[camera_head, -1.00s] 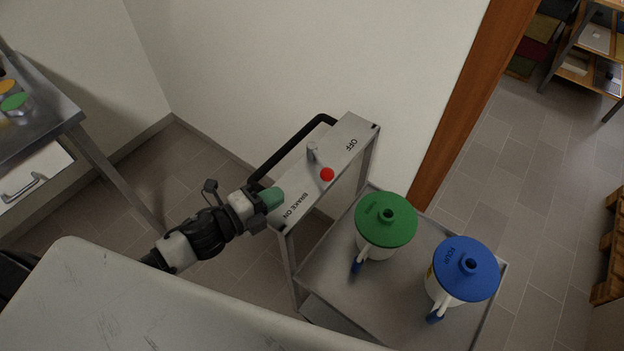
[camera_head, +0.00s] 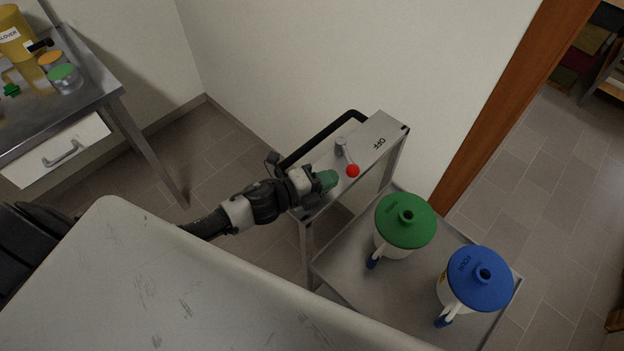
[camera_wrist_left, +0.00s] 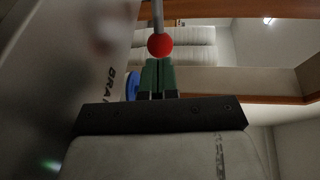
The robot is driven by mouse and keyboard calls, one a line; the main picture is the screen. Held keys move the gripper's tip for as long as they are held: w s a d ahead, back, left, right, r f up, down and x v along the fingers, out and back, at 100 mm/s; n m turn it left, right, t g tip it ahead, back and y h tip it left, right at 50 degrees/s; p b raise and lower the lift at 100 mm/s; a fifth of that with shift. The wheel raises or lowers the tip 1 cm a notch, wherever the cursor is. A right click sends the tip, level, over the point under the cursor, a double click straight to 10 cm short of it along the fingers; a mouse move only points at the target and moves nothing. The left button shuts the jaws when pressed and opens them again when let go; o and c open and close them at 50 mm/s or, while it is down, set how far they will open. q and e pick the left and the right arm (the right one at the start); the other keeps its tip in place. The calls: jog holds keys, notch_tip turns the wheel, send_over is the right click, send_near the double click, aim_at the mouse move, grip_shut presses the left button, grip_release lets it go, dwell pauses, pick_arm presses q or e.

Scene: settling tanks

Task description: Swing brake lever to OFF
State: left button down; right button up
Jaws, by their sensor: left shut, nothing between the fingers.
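The brake lever is a thin grey rod with a red ball knob (camera_head: 352,171), pivoted on a grey post (camera_head: 341,146) on the cart's top panel (camera_head: 372,138). The "OFF" label is at the panel's far right end. The "BRAKE ON" label is hidden behind my gripper in the head view. My left gripper (camera_head: 333,178) has green fingertips, is shut and empty, and is just left of the knob. In the left wrist view the red knob (camera_wrist_left: 160,45) is straight beyond the fingertips (camera_wrist_left: 158,75); I cannot tell whether they touch. My right gripper is not in view.
The cart's lower tray (camera_head: 335,262) holds a green-lidded jug (camera_head: 405,222) and a blue-lidded jug (camera_head: 478,279). A black handle bar (camera_head: 310,142) runs behind the panel. A pale worktop (camera_head: 150,270) fills the front left. A metal table (camera_head: 85,85) stands at left.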

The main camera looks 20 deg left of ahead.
aim_at(348, 161)
pick_arm(q)
jog(key=shift+x, duration=1.2)
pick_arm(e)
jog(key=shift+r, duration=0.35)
pick_arm(q)
jog(key=shift+d, duration=0.1)
